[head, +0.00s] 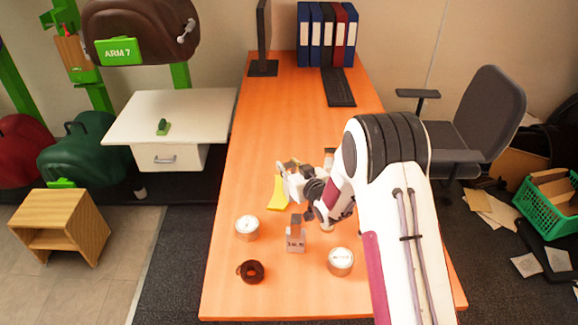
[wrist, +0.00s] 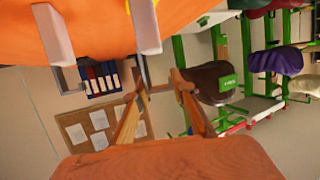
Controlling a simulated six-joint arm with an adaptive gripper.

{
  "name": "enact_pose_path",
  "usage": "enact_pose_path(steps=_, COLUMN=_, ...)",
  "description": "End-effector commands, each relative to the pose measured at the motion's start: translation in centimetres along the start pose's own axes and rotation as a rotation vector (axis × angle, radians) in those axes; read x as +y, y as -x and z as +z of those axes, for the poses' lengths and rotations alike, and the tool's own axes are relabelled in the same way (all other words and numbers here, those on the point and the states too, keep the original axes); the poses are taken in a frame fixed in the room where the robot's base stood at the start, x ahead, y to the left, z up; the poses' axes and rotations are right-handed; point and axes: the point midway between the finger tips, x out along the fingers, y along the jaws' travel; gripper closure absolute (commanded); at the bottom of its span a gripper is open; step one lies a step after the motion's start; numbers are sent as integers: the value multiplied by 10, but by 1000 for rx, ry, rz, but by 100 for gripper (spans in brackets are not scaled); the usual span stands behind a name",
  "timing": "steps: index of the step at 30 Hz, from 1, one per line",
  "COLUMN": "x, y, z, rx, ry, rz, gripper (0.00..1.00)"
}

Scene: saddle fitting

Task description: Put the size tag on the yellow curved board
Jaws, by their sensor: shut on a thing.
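The yellow curved board (head: 277,193) lies on the orange desk, and part of it is hidden by my gripper in the head view. My gripper (head: 289,174) is low over the desk, right beside and partly over the board; contact cannot be told. Its two pale fingers (wrist: 98,40) stand apart in the wrist view. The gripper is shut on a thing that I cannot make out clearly. I cannot clearly identify the size tag. A grey block with dark lettering (head: 295,240) stands on the desk, nearer the front than the gripper.
Two round white-topped tins (head: 247,228) (head: 340,261) and a dark ring-shaped roll (head: 251,271) stand near the front of the desk (head: 225,290). A keyboard (head: 338,87), binders (head: 327,35) and a monitor (head: 263,40) are at the back. The desk's middle back is clear.

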Motion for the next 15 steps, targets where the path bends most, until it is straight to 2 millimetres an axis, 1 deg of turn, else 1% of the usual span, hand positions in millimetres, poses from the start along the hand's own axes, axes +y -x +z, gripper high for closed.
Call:
enact_pose_path(steps=5, x=0, y=-1, z=2, rx=1, ry=0, rz=0, gripper=100)
enact_pose_path(steps=6, x=0, y=-1, z=3, rx=0, ry=0, rz=0, gripper=73)
enact_pose_path(steps=8, x=0, y=-1, z=2, rx=0, ry=0, rz=0, gripper=59)
enact_pose_path(steps=15, x=0, y=-1, z=2, rx=0, ry=0, rz=0, gripper=59)
